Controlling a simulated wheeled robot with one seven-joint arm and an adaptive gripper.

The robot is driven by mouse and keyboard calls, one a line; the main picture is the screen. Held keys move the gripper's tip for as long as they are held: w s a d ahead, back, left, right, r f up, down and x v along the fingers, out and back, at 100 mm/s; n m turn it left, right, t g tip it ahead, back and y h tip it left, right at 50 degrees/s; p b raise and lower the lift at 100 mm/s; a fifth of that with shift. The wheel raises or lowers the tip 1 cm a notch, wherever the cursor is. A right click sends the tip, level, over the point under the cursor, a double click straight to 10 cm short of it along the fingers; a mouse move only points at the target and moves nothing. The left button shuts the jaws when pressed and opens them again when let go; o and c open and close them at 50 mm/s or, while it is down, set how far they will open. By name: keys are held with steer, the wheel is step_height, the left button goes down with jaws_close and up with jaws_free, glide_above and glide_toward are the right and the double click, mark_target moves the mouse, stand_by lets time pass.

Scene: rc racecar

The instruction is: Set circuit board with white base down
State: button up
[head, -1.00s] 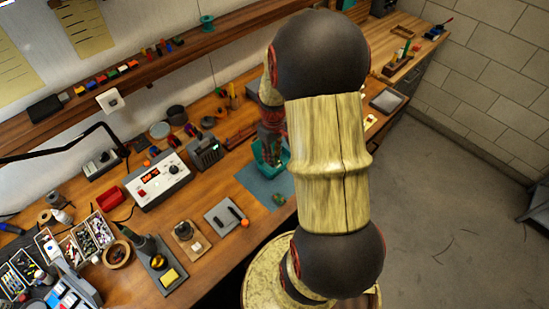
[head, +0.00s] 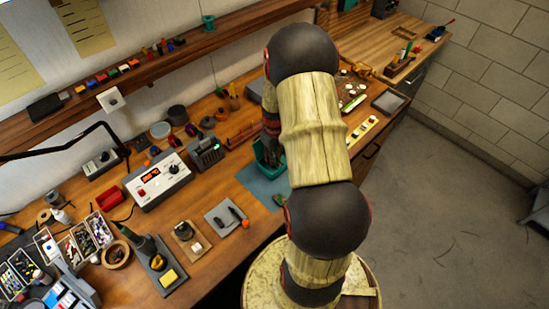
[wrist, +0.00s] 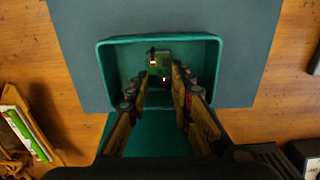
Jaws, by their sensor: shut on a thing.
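In the wrist view, my gripper (wrist: 159,84) points down over an open teal box (wrist: 101,62). Its fingers are shut on a small green circuit board (wrist: 160,66) with a few bright spots. The board shows between and just beyond the fingertips, within the box's outline. I cannot see a white base on it, nor tell whether it touches the box floor. In the head view, the teal box (head: 262,158) is partly hidden behind my arm, and the fingers and held board cannot be made out.
The box stands on a blue-grey mat (head: 262,188). Another green board with a white edge (wrist: 24,134) lies left in the wrist view. A power supply (head: 160,178) and a small grey device (head: 206,153) stand left of the mat. A dark tray (head: 390,102) lies at the right.

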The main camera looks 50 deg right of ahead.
steer(key=shift+f, duration=0.15)
steer(key=o, duration=0.9)
